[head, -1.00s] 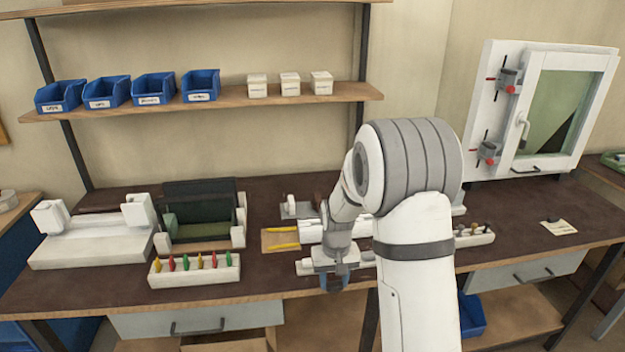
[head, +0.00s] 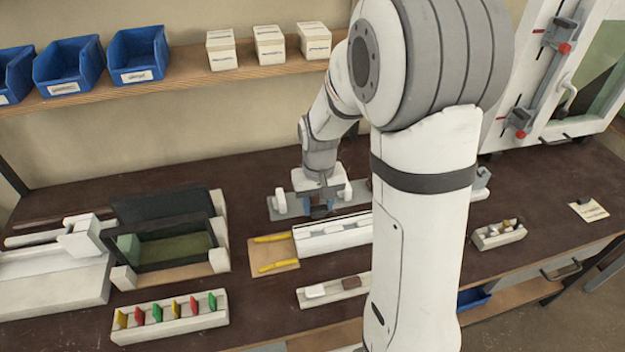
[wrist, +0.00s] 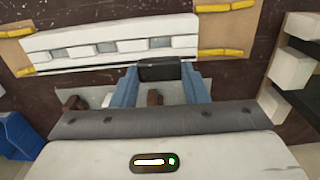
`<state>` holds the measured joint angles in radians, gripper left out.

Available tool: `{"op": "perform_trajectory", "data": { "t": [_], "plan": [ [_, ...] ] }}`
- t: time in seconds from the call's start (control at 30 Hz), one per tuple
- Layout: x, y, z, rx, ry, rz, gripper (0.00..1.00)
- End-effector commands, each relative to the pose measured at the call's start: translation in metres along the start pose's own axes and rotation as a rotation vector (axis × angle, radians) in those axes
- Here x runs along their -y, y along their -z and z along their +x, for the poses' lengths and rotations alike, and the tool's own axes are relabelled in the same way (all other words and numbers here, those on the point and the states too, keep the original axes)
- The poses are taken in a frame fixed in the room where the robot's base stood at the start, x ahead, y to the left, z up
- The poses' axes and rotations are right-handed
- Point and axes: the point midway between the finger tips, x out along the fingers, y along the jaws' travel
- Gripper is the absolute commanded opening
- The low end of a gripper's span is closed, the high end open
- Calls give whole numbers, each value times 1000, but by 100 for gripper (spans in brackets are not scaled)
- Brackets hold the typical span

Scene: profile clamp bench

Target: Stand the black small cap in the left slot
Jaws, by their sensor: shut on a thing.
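My gripper (head: 320,212) is over the grey plate at the back of the bench. In the wrist view its two blue fingers (wrist: 160,84) are shut on the black small cap (wrist: 160,71), a dark block between the tips. The cap is hard to make out in the head view. The white slotted block (head: 335,236) lies just in front of the gripper. It shows in the wrist view (wrist: 110,32) beyond the cap, with several slots in a row. The wrist view looks from the opposite side, so the head view's left end is on its right. The cap appears apart from the slots.
The grey plate (head: 285,206) carries white blocks. A tan board (head: 268,245) with yellow strips lies left of the slotted block. A white tray (head: 330,298) with a white and a brown piece is in front. A dark frame fixture (head: 170,250) stands left.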

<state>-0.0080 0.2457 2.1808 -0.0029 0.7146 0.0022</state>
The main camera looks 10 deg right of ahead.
Motion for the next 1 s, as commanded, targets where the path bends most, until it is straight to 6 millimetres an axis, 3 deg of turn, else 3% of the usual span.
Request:
{"op": "perform_trajectory", "data": {
  "t": [0.27,0.8,1.0],
  "plan": [
    [0,-2,7,1,0,0,20],
    [-1,-1,56,1,0,3,20],
    [-1,-1,64,0,0,3,20]
  ]
}}
